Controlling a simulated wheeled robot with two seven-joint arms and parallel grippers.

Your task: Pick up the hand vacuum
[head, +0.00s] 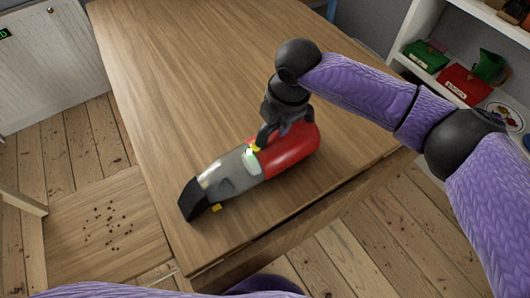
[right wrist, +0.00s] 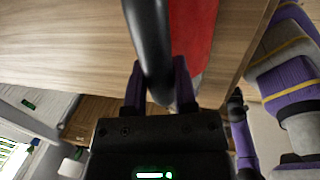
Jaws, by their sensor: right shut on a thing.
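The hand vacuum lies on the wooden table near its front edge, with a red body (head: 296,148), a grey see-through front and a black nozzle (head: 193,199) pointing to the lower left. My right gripper (head: 264,137) comes down on it from above and is shut on its dark handle. In the right wrist view the black handle (right wrist: 150,45) runs between the two purple fingers of the gripper (right wrist: 160,85), with the red body (right wrist: 190,30) beside it. In the head view the vacuum looks to be resting on the table. My left gripper is not in view.
The wooden table (head: 180,60) is otherwise bare, with free room behind and left of the vacuum. A white cabinet (head: 50,60) stands at the left, and a white shelf (head: 460,55) with boxes at the right.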

